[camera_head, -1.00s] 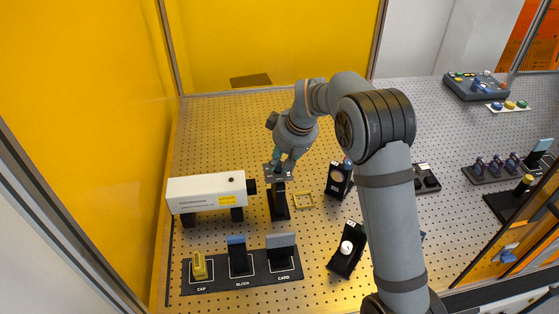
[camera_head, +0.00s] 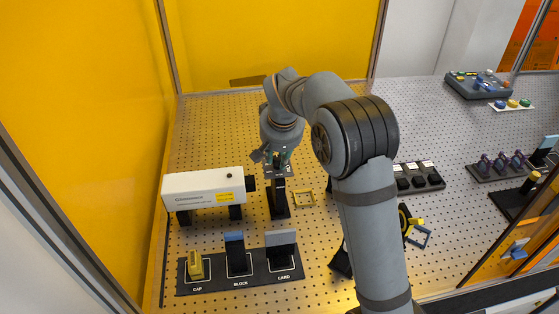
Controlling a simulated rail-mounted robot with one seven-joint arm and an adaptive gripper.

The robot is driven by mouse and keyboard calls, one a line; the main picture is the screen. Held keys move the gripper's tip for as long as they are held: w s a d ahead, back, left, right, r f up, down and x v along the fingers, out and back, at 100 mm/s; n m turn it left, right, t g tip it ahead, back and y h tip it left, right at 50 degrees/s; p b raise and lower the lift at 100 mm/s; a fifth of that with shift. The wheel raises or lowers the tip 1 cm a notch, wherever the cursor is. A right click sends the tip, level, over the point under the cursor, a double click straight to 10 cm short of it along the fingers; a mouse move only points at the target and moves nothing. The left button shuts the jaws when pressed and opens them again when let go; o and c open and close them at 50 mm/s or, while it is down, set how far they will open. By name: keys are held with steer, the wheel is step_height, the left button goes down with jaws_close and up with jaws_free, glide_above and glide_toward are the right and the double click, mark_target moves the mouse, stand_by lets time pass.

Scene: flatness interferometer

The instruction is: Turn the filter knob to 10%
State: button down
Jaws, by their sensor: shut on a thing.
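The filter unit is a dark upright post (camera_head: 279,204) with a grey top plate (camera_head: 284,173), standing just right of the white laser housing (camera_head: 208,189). The scale marks and the knob's setting are too small to read.
A dark tray (camera_head: 211,288) in front holds the cap (camera_head: 195,264), block (camera_head: 235,252) and card (camera_head: 281,245). A small yellow frame (camera_head: 305,198) lies right of the post. My arm hides part of the board and some mounts at the right.

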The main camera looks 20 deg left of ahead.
steer(key=shift+w+a+r+m, duration=0.15)
steer(key=shift+a+r+m, duration=0.2)
steer(key=shift+m, duration=0.05)
stand_by(0.4)
steer(key=c, duration=1.8)
jaws_free()
steer(key=shift+o, duration=1.2)
steer(key=shift+f, duration=0.15)
steer(key=shift+d, duration=0.15)
steer(key=v, duration=1.2)
steer(key=shift+s+a, duration=0.2)
steer(key=shift+s, duration=0.05)
